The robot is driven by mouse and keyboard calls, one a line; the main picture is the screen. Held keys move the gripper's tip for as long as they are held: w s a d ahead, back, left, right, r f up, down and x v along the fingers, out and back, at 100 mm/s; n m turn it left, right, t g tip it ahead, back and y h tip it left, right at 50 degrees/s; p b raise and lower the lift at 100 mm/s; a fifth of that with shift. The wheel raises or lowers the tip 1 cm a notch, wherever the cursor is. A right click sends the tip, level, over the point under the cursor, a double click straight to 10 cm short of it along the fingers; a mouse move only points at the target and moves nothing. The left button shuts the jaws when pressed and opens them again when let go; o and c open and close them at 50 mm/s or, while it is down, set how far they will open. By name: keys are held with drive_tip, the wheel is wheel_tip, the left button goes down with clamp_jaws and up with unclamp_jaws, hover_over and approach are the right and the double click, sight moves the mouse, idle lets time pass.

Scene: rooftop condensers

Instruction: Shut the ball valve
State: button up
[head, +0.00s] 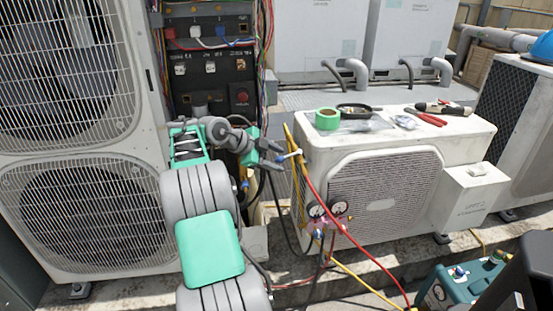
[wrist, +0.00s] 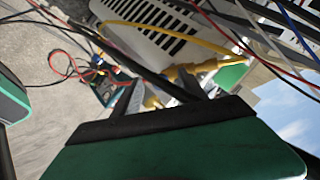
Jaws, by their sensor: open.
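My gripper (head: 280,157) reaches in from the left at the left end of the low condenser, with its dark fingers apart. A small pale lever-like part (head: 291,155), probably the ball valve's handle, lies right at the fingertips. In the wrist view, my gripper (wrist: 155,82) is open. A yellow fitting (wrist: 186,71), seemingly part of the ball valve, lies just beyond the fingertips, and a yellowish piece (wrist: 152,101) shows between the fingers. I cannot tell whether the fingers touch it. The valve body is mostly hidden, and its lever's angle is unclear.
The low condenser (head: 385,195) carries green tape (head: 327,119) and hand tools. Gauges (head: 328,209) with red and yellow hoses hang in front of it. An open electrical panel (head: 212,70) with loose wires stands behind my arm. A tall condenser (head: 75,130) is at left.

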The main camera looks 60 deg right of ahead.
drive_tip(key=p+v, duration=0.2)
drive_tip(key=v, duration=0.5)
drive_tip(key=shift+a+r, duration=0.25)
drive_tip(key=shift+w, duration=0.1)
